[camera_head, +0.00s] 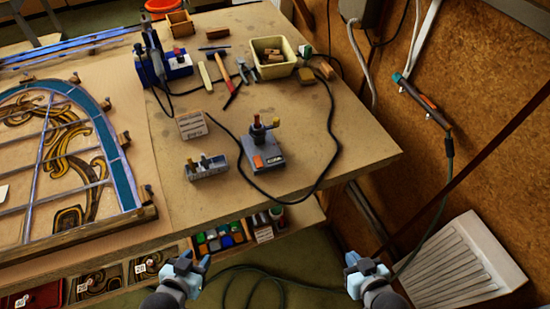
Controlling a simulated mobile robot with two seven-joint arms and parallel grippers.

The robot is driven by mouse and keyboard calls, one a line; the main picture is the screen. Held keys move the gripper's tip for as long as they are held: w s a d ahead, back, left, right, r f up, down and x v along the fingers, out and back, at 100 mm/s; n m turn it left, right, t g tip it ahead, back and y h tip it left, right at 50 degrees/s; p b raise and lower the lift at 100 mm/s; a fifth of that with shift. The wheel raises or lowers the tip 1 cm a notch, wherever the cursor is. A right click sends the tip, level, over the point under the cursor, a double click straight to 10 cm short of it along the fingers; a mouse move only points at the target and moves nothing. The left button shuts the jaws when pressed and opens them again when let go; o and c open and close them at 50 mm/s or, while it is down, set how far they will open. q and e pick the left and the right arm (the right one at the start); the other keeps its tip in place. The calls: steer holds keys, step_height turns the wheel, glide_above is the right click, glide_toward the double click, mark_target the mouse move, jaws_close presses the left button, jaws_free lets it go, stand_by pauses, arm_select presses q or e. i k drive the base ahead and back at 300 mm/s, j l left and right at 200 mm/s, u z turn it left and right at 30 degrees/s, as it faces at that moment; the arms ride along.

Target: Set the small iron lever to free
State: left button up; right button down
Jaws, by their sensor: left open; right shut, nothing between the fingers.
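A low grey block (207,168) with several small upright levers on top stands near the front of the bench. Right of it stands a grey box (264,160) with an orange patch and a dark upright post with a knob. I cannot tell which small lever belongs to the small iron, and lever positions are too small to read. My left gripper (194,263) is open and empty, in front of the bench's front edge, below the grey block in the picture. Neither touches anything.
A leaded panel (104,130) lies at left. A small lettered block (191,125), hand tools and a cream tub (273,57) of blocks stand behind. A black cable (300,194) loops around the grey box. A shelf of coloured jars (222,237) sits under the bench.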

mark_target(276, 121)
steer(key=k+l+u, duration=0.1)
steer(key=k+l, duration=0.2)
steer(key=k, duration=0.2)
steer(key=k+l+u, duration=0.1)
steer(key=k, duration=0.35)
steer(key=l, duration=0.15)
